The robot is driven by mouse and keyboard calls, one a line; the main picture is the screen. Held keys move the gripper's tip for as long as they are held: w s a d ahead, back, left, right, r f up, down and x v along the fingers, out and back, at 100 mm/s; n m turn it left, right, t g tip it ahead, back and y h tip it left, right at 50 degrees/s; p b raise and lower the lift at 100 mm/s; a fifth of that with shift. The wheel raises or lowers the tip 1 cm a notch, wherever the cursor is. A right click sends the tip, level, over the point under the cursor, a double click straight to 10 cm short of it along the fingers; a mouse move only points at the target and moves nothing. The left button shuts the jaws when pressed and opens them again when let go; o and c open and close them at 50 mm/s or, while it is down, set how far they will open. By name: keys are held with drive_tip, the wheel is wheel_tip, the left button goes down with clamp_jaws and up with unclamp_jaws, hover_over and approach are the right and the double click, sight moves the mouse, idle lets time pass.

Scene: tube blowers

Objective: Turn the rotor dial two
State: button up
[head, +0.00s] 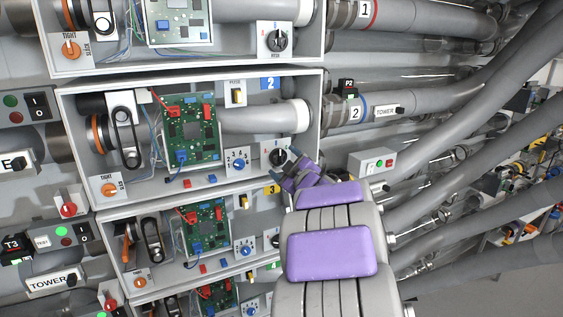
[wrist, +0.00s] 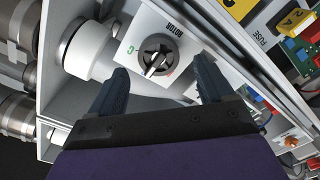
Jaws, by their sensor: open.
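The rotor dial, a black round knob on a white plate marked ROTOR, shows in the wrist view (wrist: 155,53) between and just beyond my fingertips. It also shows in the head view (head: 278,156) at the lower right of the white box with the blue 2 tag (head: 270,83). My gripper (wrist: 161,66) is open, with one dark finger to each side of the dial and nothing held. In the head view my gripper (head: 286,166) is right at the dial's lower right. Whether the fingers touch the dial cannot be told.
A small blue-knobbed dial plate (head: 238,160) is just left of the rotor dial. A green circuit board (head: 190,130) and an orange knob (head: 109,189) share the box. Box walls surround the dial. Another open box (head: 205,235) lies below, and grey pipes (head: 460,120) run at the right.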

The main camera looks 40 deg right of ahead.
drive_tip(key=v, duration=1.4)
drive_tip(key=shift+w, duration=0.1)
